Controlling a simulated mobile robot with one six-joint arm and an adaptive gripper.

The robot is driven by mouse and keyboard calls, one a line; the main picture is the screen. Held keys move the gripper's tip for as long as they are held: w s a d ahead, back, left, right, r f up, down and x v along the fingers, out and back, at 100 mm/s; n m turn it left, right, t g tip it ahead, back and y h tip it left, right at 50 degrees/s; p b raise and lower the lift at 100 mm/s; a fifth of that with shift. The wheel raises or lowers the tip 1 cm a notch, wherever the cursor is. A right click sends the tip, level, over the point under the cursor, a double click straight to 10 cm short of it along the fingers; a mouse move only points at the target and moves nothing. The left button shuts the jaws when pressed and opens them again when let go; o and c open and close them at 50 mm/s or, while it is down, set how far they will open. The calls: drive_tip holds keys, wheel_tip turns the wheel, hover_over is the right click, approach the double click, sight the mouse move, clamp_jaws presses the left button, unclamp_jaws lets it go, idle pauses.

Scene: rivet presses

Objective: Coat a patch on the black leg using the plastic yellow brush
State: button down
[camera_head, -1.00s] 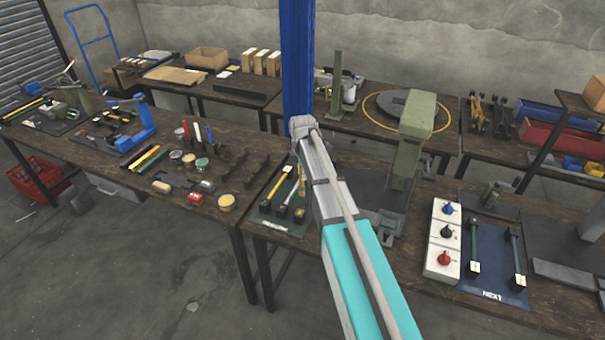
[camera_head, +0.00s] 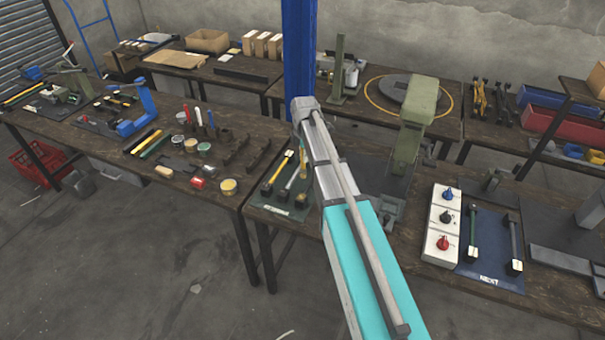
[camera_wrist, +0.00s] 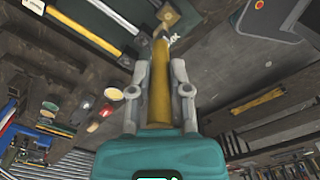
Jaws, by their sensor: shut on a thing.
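In the wrist view my gripper (camera_wrist: 159,65) is shut on a yellow plastic handle (camera_wrist: 160,95), which I take to be the brush. In the head view my arm hides most of the gripper. A dark mat (camera_head: 270,203) there bears a yellow-handled piece (camera_head: 277,174) and a pale-handled piece (camera_head: 293,178), both with dark ends.
A green press (camera_head: 409,145) stands right of my arm, beside a white box (camera_head: 440,228) with blue, black and red knobs. Several paint tins, including a yellow one (camera_head: 228,186), and dark brackets (camera_head: 245,152) stand on the left bench. Grey floor lies open in front.

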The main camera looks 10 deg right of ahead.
drive_tip(key=shift+f+b, duration=0.75)
drive_tip(key=shift+a+r, duration=0.1)
drive_tip(key=shift+a, duration=0.05)
